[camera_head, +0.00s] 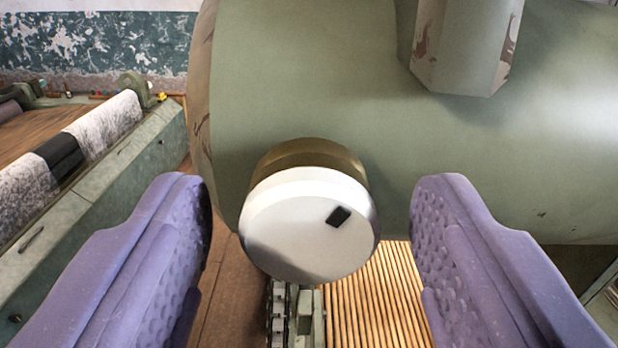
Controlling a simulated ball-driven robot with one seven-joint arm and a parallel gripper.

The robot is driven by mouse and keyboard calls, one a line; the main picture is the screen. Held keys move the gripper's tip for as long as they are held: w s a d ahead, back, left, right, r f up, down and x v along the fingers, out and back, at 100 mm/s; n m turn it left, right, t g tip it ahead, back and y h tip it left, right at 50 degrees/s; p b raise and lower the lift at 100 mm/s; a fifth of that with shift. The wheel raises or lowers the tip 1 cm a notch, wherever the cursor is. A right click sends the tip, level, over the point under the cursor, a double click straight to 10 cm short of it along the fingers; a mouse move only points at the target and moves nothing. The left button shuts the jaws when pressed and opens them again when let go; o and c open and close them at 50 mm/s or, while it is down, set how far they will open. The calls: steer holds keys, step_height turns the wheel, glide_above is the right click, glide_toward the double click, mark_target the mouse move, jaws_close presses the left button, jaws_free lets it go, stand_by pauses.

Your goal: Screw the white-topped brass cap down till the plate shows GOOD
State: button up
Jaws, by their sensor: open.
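The white-topped brass cap (297,232) is in the middle of the view, on the side of a large green rounded body (300,75). Its brass rim shows behind the white face, which has one dark square mark right of centre. My gripper (311,225) has two purple padded fingers, open, one to the left and one to the right of the cap. Gaps show between each finger and the cap, and it is not held. I see no plate with the word GOOD, and the cap's thread is hidden.
A green block (463,45) juts from the body at upper right. Below the cap are a dark chain-like strip (291,315) and a slatted wooden surface (375,300). A green-framed machine with a white and black roll (65,150) stands at left.

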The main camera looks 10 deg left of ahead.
steer(key=c, duration=1.1)
steer(key=shift+o, duration=0.2)
steer(key=shift+f+m+b, duration=0.1)
steer(key=shift+m+b, duration=0.3)
steer(key=m+b, duration=0.2)
steer(key=shift+m, duration=0.4)
steer(key=m+b, duration=0.2)
steer(key=m, duration=0.1)
steer(key=shift+m, duration=0.4)
steer(key=m+b, duration=0.1)
steer(key=m, duration=0.2)
steer(key=shift+b, duration=0.4)
steer(key=shift+m+b, duration=0.5)
steer(key=shift+m, duration=1.6)
